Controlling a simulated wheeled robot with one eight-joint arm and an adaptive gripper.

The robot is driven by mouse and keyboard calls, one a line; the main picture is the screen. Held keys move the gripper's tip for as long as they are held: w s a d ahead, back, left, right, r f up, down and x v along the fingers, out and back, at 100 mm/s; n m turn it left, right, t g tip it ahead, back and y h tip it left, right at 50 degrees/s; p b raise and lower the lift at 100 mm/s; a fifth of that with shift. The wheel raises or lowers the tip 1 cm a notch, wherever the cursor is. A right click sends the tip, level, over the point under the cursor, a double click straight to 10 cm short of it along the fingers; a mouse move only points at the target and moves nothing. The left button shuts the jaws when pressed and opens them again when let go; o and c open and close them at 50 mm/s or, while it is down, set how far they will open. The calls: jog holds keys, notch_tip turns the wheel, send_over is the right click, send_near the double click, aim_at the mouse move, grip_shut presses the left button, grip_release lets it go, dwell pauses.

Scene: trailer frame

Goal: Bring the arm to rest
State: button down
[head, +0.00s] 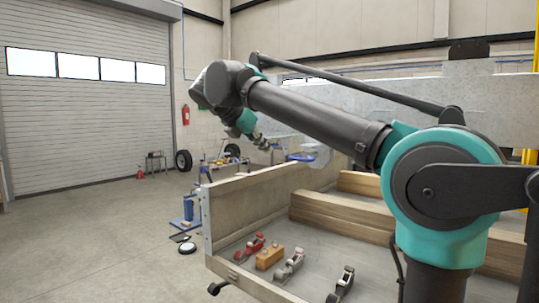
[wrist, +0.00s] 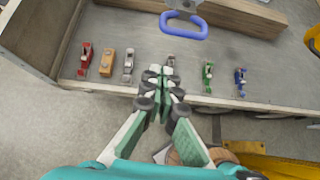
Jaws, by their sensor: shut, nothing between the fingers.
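My arm reaches out to the left across the head view, over the trailer bed. My gripper (head: 264,144) hangs at its far end, small in that view. In the wrist view my gripper (wrist: 160,78) has its fingers together, with nothing between them. It shows over the front edge of the bed, in front of a grey hand plane (wrist: 171,61) that it partly covers. Whether it touches anything there is not clear, but it looks raised above the bed.
The trailer bed's wooden side wall (head: 262,193) stands below the arm. Several hand planes lie in a row, among them a red one (wrist: 85,58), a wooden one (wrist: 107,62), a green one (wrist: 208,75) and a blue one (wrist: 240,82). A blue handle (wrist: 184,35) lies beyond. Floor at left is open.

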jog(key=s+d+f+m+g+y, duration=0.1)
jog(key=d+f+m, duration=0.4)
jog(key=f, duration=0.4)
jog(key=s+d+f+m+g+y, duration=0.1)
jog(key=d+f+m, duration=0.35)
jog(key=f, duration=0.55)
jog(key=s+d+f+m+g+y, duration=0.1)
jog(key=d+f+m+g, duration=0.1)
jog(key=d+f+m, duration=0.5)
jog(key=s+d+f+m+y, duration=0.1)
jog(key=s+d+f+m, duration=0.1)
jog(key=s+f+m, duration=0.2)
jog(key=s+d+f+m+y, duration=0.1)
jog(key=s+d+f+m, duration=0.2)
jog(key=s+f, duration=0.5)
jog(key=s+d+f+m+y, duration=0.1)
jog(key=s+f+m, duration=0.3)
jog(key=f, duration=1)
jog(key=shift+s+d+f+m+y, duration=0.2)
jog(key=shift+s+d+m+y, duration=0.15)
jog(key=shift+s+d, duration=0.55)
jog(key=shift+s+a, duration=0.15)
